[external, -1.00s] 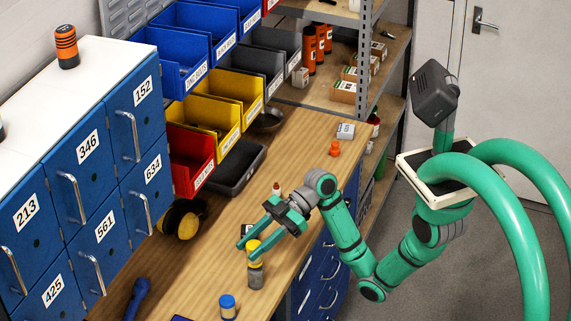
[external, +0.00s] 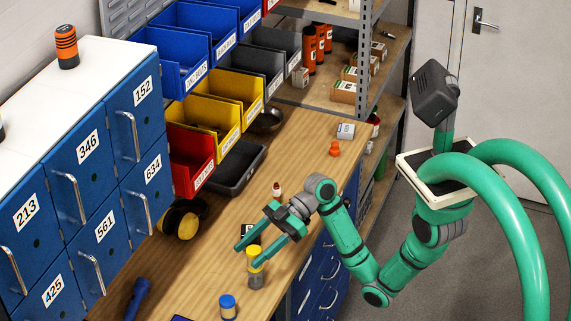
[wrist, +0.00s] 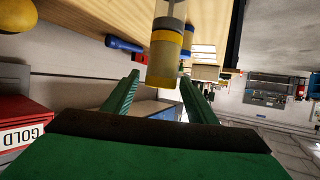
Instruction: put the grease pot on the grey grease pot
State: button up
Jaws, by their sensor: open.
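A grease pot with a yellow top (external: 255,252) stands upright over the grey grease pot (external: 256,279) on the workbench. They look stacked, one directly above the other; whether they touch is too small to tell. In the wrist view the yellow pot (wrist: 164,62) hangs between the fingertips, with the grey pot (wrist: 172,8) beyond it at the top edge. My gripper (external: 254,250) is open, its fingers on either side of the yellow pot. In the wrist view my gripper (wrist: 160,82) shows a gap on the left side; contact on the right is unclear.
A blue-capped pot (external: 228,307) stands nearby on the workbench (external: 300,165). A blue torch (external: 137,298) and yellow-black ear defenders (external: 181,219) lie to the left. A small red-topped bottle (external: 277,190) and orange piece (external: 335,149) stand behind. Blue lockers (external: 85,190) border the left.

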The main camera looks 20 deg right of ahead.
jog(key=v, duration=1.2)
jog(key=shift+a+r, duration=0.1)
jog(key=shift+r, duration=0.05)
